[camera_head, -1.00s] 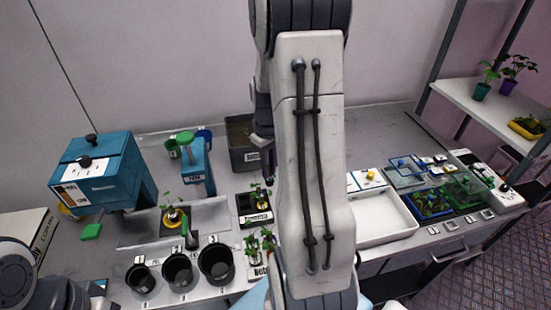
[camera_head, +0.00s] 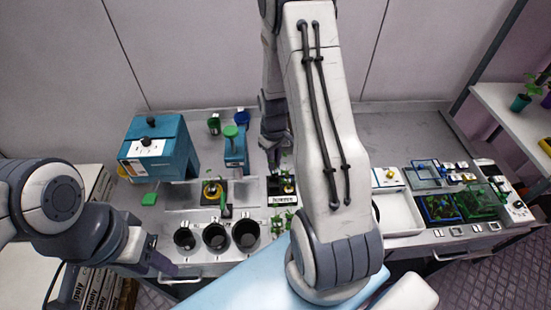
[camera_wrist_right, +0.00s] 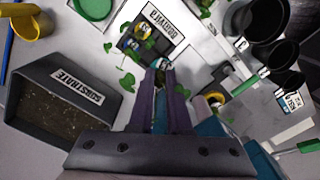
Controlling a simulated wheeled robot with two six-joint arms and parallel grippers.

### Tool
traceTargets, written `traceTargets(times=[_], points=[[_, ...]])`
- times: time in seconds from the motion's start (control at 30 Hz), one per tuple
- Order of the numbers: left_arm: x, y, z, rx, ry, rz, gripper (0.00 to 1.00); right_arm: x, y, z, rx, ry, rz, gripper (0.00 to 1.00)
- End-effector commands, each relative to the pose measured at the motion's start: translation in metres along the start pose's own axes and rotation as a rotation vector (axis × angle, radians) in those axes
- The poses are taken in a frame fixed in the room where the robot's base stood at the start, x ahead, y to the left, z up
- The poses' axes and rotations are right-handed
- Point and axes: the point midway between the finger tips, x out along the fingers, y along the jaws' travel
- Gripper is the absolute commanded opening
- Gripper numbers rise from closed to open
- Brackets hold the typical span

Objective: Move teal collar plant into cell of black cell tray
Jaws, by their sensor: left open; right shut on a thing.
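My right gripper (camera_wrist_right: 166,72) is shut on a small plant whose pale and teal collar (camera_wrist_right: 160,64) shows between its fingertips; green leaves (camera_wrist_right: 127,82) show beside them. The black cell tray (camera_wrist_right: 175,50), with a white label, lies just beyond the fingertips and holds a plant with a yellow collar (camera_wrist_right: 143,33). In the head view my right gripper (camera_head: 279,165) is above the black cell tray (camera_head: 272,188), partly hidden by my own arm; the held plant's collar cannot be made out there. My left gripper (camera_head: 172,270) is open and empty at the front left of the bench.
Black pots (camera_head: 215,235) stand along the front edge. A plant with a yellow collar (camera_head: 211,190) stands left of the cell tray. A teal machine (camera_head: 160,150) stands at the back left. A substrate bin (camera_wrist_right: 38,125) is close to my right gripper. A white tray (camera_head: 400,213) lies right.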

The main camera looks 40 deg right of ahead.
Motion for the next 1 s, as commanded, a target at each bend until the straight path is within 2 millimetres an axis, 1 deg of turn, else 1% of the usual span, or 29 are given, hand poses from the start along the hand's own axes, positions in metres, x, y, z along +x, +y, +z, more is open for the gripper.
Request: traceTargets(times=[0.03, 1.0], points=[[0.005, 0.000, 0.000, 0.000, 0.000, 0.000, 0.50, 0.006, 0.000, 0.000, 0.000, 0.000, 0.000, 0.00], [0.066, -0.005, 0.004, -0.007, 0.000, 0.000, 0.50, 0.083, 0.000, 0.000, 0.000, 0.000, 0.000, 0.00]])
